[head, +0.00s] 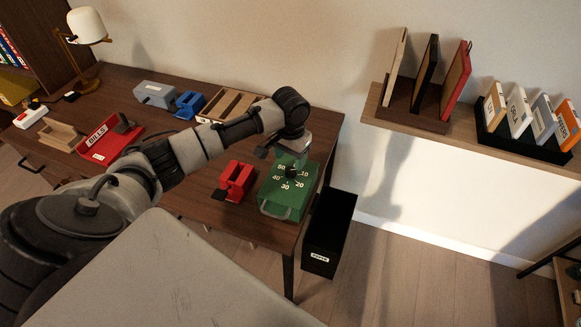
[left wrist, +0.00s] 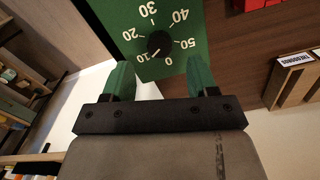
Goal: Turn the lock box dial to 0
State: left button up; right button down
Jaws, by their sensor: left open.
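The green lock box (head: 274,211) stands near the right end of the wooden desk, with white numbers on its face. Its dark round dial (head: 292,171) sits amid the numbers and also shows in the left wrist view (left wrist: 160,43). A pale mark seems to lie on the dial's side toward 10, but its exact reading is unclear. My left gripper (left wrist: 160,76) is open, with its two green-tipped fingers apart and nothing between them. My right gripper is out of view.
A red hole-punch-like object (head: 236,180) stands left of the lock box. A black bin (head: 330,229) stands on the floor right of the desk (head: 200,206). A wall shelf (head: 445,127) holds folders and labelled files. A lamp (head: 87,25) stands at the desk's far left.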

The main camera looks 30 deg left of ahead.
aim_at(290, 170)
pick_arm(q)
notch_tip(290, 170, down, 5)
jog(key=shift+f, duration=0.1)
dwell(0.3)
jog(key=c, duration=0.9)
